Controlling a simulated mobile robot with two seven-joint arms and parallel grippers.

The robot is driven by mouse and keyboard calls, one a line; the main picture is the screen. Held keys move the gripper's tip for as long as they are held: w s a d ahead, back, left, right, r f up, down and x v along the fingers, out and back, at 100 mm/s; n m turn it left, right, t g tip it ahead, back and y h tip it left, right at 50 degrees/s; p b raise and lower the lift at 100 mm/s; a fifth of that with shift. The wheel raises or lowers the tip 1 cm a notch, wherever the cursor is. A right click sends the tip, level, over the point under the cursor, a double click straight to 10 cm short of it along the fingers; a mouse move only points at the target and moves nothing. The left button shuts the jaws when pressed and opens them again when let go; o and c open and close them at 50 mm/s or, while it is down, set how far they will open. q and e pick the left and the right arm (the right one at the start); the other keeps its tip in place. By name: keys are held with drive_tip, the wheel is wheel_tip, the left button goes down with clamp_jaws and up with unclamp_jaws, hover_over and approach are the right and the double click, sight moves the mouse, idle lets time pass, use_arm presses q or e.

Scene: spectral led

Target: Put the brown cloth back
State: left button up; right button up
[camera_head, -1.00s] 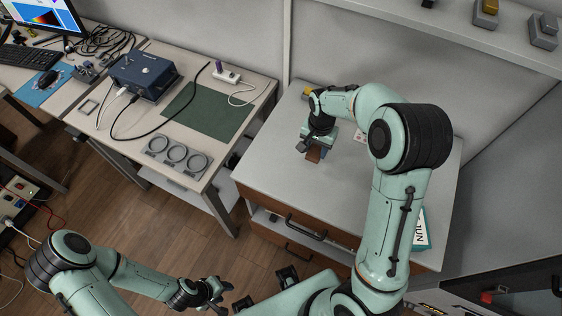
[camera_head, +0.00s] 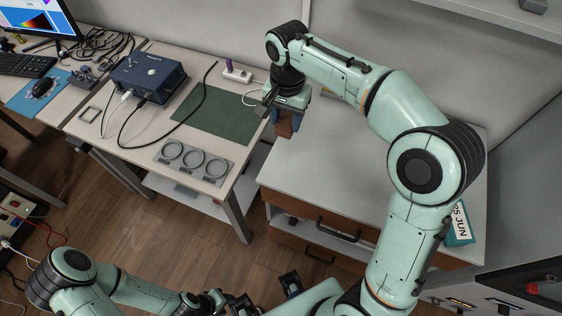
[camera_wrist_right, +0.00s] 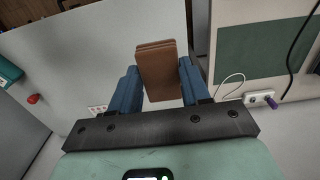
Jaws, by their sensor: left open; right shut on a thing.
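The brown cloth (camera_wrist_right: 161,72) is a small, flat folded piece held between the blue fingers of my right gripper (camera_wrist_right: 158,88) in the right wrist view. In the head view the cloth (camera_head: 285,128) shows as a small brown patch under my right gripper (camera_head: 284,117). This gripper is shut on it, above the left edge of the grey-topped drawer cabinet (camera_head: 350,155), close to the left-hand desk. My left gripper (camera_head: 228,302) is open and empty at the bottom of the head view, low over the floor; its fingers are partly hard to make out.
The desk (camera_head: 110,127) to the left carries a green mat (camera_head: 215,115), a plate with three rings (camera_head: 194,162), a blue box (camera_head: 148,78) with cables and a power strip (camera_head: 237,75). A teal date sign (camera_head: 459,226) stands at the cabinet's right. Most of the visible cabinet top is clear.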

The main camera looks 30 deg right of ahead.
wheel_tip(320, 180, down, 14)
drive_tip(key=shift+s+d+f+b, duration=0.1)
drive_tip(key=shift+b, duration=0.85)
use_arm(q)
drive_tip(key=shift+s+f, duration=0.3)
drive_tip(key=shift+f, duration=0.4)
drive_tip(key=shift+s+f, duration=0.3)
drive_tip(key=shift+f, duration=0.4)
use_arm(e)
drive_tip(key=shift+f, duration=2.45)
drive_tip(key=shift+f+b, duration=0.15)
drive_tip(key=shift+b, duration=0.2)
drive_tip(key=o, duration=1.1)
use_arm(q)
drive_tip(key=shift+f, duration=0.1)
use_arm(e)
drive_tip(key=shift+o, duration=0.2)
